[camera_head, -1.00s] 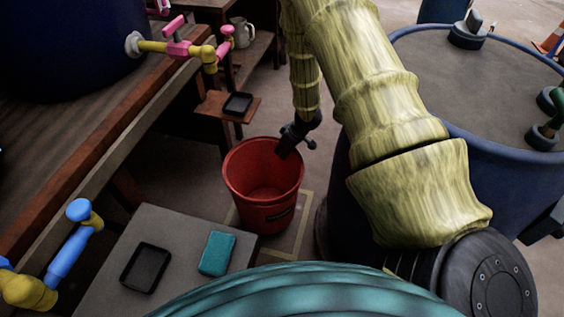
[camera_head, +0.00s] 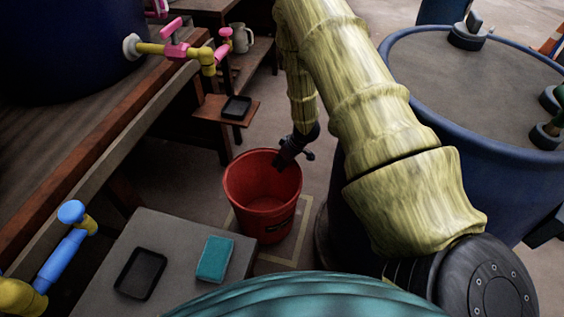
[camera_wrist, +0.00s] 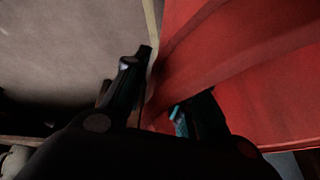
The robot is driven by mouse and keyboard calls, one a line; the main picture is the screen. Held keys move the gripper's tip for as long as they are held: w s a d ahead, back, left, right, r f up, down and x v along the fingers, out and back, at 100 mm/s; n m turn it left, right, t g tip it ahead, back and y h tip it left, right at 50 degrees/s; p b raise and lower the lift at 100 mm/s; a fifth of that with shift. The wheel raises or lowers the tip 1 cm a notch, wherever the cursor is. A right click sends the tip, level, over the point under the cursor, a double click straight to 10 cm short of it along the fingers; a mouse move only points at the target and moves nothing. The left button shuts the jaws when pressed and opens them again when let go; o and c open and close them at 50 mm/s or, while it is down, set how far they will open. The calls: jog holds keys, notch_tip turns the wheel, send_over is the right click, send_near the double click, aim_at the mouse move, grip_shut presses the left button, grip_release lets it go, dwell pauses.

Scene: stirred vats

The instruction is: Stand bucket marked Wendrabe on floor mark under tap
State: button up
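A red bucket (camera_head: 250,205) is upright and empty; its dark label (camera_head: 281,229) is too small to read. Its base overlaps the pale floor mark (camera_head: 297,254), a square outline partly hidden behind it. I cannot tell whether the base touches the floor. My gripper (camera_head: 284,159) is at the bucket's far right rim. In the wrist view, the fingers (camera_wrist: 160,90) straddle the red bucket wall (camera_wrist: 245,75), closed on it. A yellow tap with a pink handle (camera_head: 176,51) is at upper left; one with a blue handle (camera_head: 62,258) is at lower left.
A grey stand (camera_head: 190,240) at near left bears a black tray (camera_head: 140,272) and a teal block (camera_head: 215,260). A small wooden shelf (camera_head: 213,112) is behind the bucket. A large blue vat (camera_head: 490,165) is at right.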

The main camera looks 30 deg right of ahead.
jog(key=p+v, duration=0.5)
jog(key=v, duration=0.7)
